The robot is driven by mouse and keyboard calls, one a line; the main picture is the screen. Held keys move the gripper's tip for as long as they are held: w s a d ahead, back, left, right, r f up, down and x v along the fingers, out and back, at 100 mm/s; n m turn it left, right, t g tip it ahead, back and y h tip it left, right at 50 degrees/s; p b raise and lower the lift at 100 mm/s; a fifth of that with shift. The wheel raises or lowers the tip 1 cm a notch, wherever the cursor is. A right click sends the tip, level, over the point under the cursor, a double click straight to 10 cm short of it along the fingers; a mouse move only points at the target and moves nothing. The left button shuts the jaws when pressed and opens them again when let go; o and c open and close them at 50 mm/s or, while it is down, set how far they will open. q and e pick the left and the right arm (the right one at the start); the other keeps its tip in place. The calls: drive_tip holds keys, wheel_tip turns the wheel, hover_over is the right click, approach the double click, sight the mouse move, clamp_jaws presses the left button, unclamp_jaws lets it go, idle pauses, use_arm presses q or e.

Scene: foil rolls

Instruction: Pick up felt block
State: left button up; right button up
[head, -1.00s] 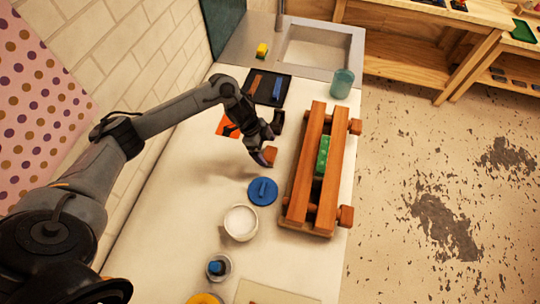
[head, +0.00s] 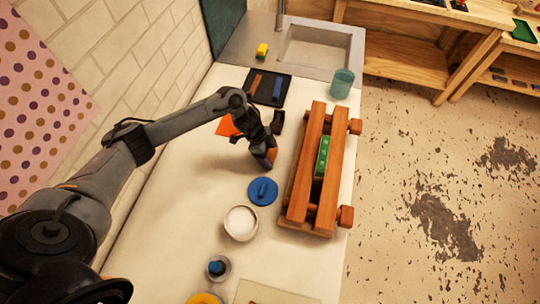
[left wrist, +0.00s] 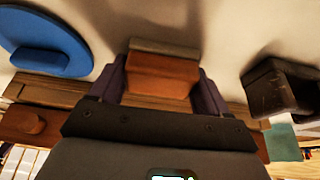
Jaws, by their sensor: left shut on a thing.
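The felt block (left wrist: 163,75) is an orange-brown block with a greyish strip along one edge. It sits between the two purple-grey fingers of my left gripper (left wrist: 162,88), which is shut on it. In the head view my left gripper (head: 265,156) is left of the wooden press, and part of the block (head: 271,156) shows at its fingertips. The fingers hide some of the block. I cannot tell whether it touches the white table or is just above it. My right gripper is not in view.
The wooden press (head: 296,190) holds a green thing (head: 322,155) just right of the gripper. A blue lid (head: 262,191) and a white pot (head: 240,223) stand nearer. A small dark box (head: 278,121) and black tray (head: 258,97) are beyond.

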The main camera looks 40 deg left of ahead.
sight(270, 153)
use_arm(q)
drive_tip(key=shift+c, duration=0.6)
wheel_tip(270, 153, up, 10)
drive_tip(key=shift+r, duration=0.1)
drive_tip(key=o, duration=0.5)
drive_tip(key=c, duration=0.4)
drive_tip(key=shift+o, duration=0.2)
drive_tip(key=shift+p, duration=0.35)
